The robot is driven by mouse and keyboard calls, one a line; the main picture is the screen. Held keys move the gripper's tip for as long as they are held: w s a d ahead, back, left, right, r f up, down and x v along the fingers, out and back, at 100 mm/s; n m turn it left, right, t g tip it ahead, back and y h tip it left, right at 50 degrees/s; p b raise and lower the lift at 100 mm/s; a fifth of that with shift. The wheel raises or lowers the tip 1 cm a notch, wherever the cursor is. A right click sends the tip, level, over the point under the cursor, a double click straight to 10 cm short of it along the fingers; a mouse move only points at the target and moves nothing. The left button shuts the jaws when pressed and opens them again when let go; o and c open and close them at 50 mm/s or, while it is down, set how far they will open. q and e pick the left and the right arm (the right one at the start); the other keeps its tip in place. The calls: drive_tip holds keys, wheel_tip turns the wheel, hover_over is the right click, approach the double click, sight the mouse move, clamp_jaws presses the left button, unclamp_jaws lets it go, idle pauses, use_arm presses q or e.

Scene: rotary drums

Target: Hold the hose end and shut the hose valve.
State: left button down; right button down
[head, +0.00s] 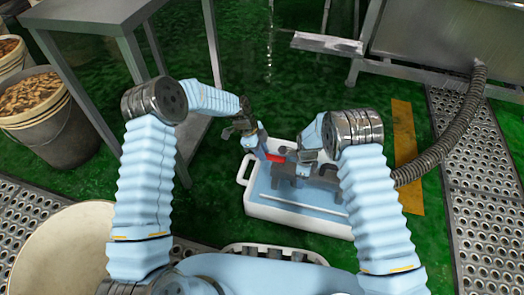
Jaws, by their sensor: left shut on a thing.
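The grey ribbed hose (440,150) runs down from the steel machine on the right and passes behind my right forearm. A dark fitting (291,171), seemingly the hose end with its valve, is over the white tub. The valve's red handle (276,158) points left from it. My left gripper (260,147) reaches in from the upper left and is shut at the red handle's left end. My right gripper (311,156) is at the right of the handle, close to the dark fitting. Its fingertips are partly hidden, so its grip is unclear.
The white tub (290,217) with a blue inside stands on the green floor, a pale rod (297,200) across it. A steel table (90,15) and buckets (45,110) stand left. A yellow strip (406,150) and perforated plates (480,190) lie right.

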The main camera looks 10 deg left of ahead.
drive_tip(key=shift+f, duration=0.15)
use_arm(q)
drive_tip(key=s+d+n+t+y, duration=0.3)
drive_tip(key=s+d+n+t, duration=0.2)
drive_tip(key=n, duration=1.2)
drive_tip(key=shift+s+d+n+y, duration=0.4)
drive_tip(key=shift+s+d, duration=0.15)
drive_tip(key=shift+s, duration=0.95)
drive_tip(key=shift+f, duration=0.1)
drive_tip(key=c, duration=1)
unclamp_jaws()
drive_tip(key=shift+o, duration=0.2)
